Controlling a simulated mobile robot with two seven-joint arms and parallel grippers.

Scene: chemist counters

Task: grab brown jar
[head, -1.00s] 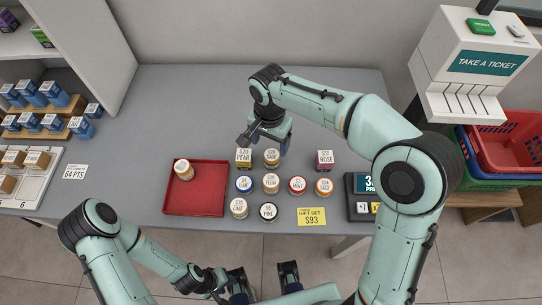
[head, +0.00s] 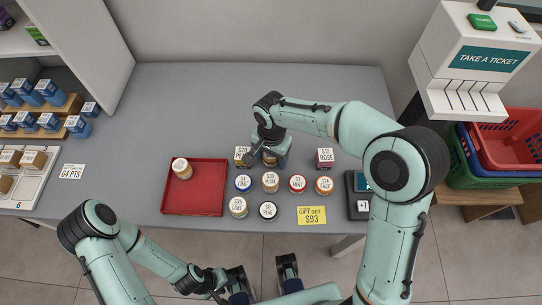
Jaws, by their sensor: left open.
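Several white-lidded jars stand on the grey counter. A brownish jar (head: 269,161) in the back row is partly hidden under my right gripper (head: 268,156), whose fingers are down around it. Whether they touch it or are closed on it I cannot tell. In front of it are a PLUM jar (head: 270,182), a blue-banded LIME jar (head: 243,183), a red MINT jar (head: 297,183) and an orange-banded jar (head: 324,185). My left gripper (head: 262,277) is open and empty, low at the front, off the counter.
A red tray (head: 205,202) at left holds one tan jar (head: 182,169). Small boxes (head: 243,154) and (head: 325,158) flank the brownish jar. A yellow GIFT SET card (head: 312,216) lies at the front edge. A ticket machine (head: 490,62) stands at right. The back counter is clear.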

